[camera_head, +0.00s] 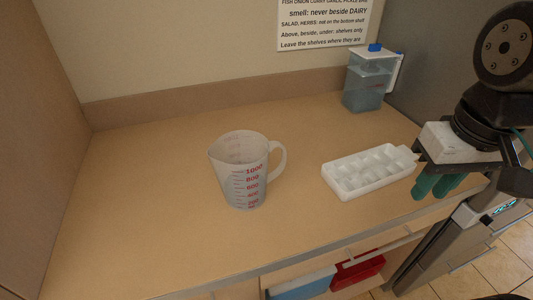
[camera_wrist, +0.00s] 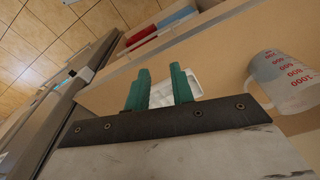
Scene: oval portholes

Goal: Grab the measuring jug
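The measuring jug (camera_head: 238,172) is a translucent white jug with red numbers and a handle on its right. It stands upright on the tan counter, left of the ice cube tray, and also shows at the right of the wrist view (camera_wrist: 284,78). My gripper (camera_head: 431,191) is at the right, by the counter's front edge, well apart from the jug. In the wrist view its two green fingers (camera_wrist: 160,78) are spread with nothing gripped between them. The jug's far side is hidden.
A white ice cube tray (camera_head: 366,172) lies between the jug and my gripper. A clear pitcher with a blue knob (camera_head: 369,82) stands at the back right, below a sign (camera_head: 325,22). Blue and red bins (camera_head: 357,272) sit under the counter. The counter's left is clear.

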